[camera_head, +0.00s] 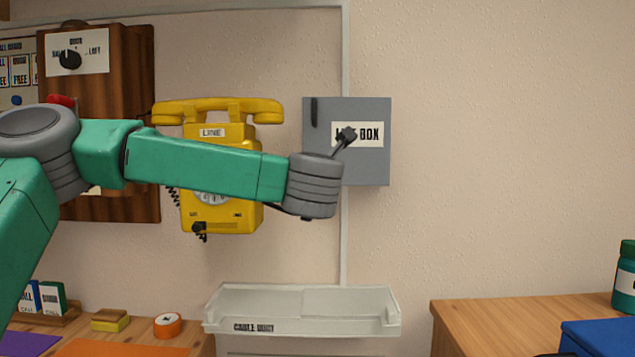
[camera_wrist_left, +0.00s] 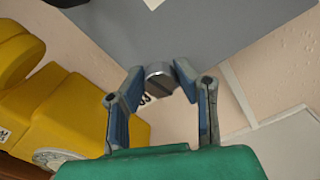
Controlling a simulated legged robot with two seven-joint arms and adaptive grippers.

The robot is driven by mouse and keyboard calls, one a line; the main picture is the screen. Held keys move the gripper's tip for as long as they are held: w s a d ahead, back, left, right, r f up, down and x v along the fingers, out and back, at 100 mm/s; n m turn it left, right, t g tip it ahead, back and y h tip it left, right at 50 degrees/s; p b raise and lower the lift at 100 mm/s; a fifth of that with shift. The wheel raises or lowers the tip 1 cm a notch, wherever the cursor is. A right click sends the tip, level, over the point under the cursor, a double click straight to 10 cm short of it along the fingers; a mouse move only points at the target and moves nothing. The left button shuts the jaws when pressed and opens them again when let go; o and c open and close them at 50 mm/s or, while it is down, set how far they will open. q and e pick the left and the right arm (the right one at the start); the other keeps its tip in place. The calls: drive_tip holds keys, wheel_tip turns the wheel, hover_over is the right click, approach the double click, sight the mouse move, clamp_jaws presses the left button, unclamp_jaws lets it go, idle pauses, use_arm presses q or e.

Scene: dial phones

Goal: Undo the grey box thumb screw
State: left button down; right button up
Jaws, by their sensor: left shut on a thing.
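The grey box (camera_head: 375,167) hangs on the wall right of the yellow phone. Its front has a lettered label (camera_head: 372,134), partly covered by my left gripper (camera_head: 344,140). In the left wrist view, the grey box (camera_wrist_left: 205,30) fills the top. The metal thumb screw (camera_wrist_left: 159,77), a short round grey knob with a slot, sits between the tips of my left gripper (camera_wrist_left: 160,76). The two blue-padded fingers are shut on it from both sides. The head view does not show the screw clearly. My right gripper is in neither view.
A yellow wall phone (camera_head: 228,133) hangs just behind my left forearm. A white cable duct tray (camera_head: 300,312) is below the box. A wooden table (camera_head: 500,318) with a blue box (camera_head: 600,338) stands at the right. The wall right of the grey box is clear.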

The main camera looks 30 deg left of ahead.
use_arm(q)
drive_tip(key=shift+f, duration=0.3)
drive_tip(key=c, duration=1.3)
unclamp_jaws()
drive_tip(key=shift+o, duration=0.2)
drive_tip(key=shift+w+a, duration=0.1)
drive_tip(key=shift+w, duration=0.1)
drive_tip(key=shift+s+r, duration=0.1)
drive_tip(key=shift+r, duration=0.05)
drive_tip(key=v, duration=1.2)
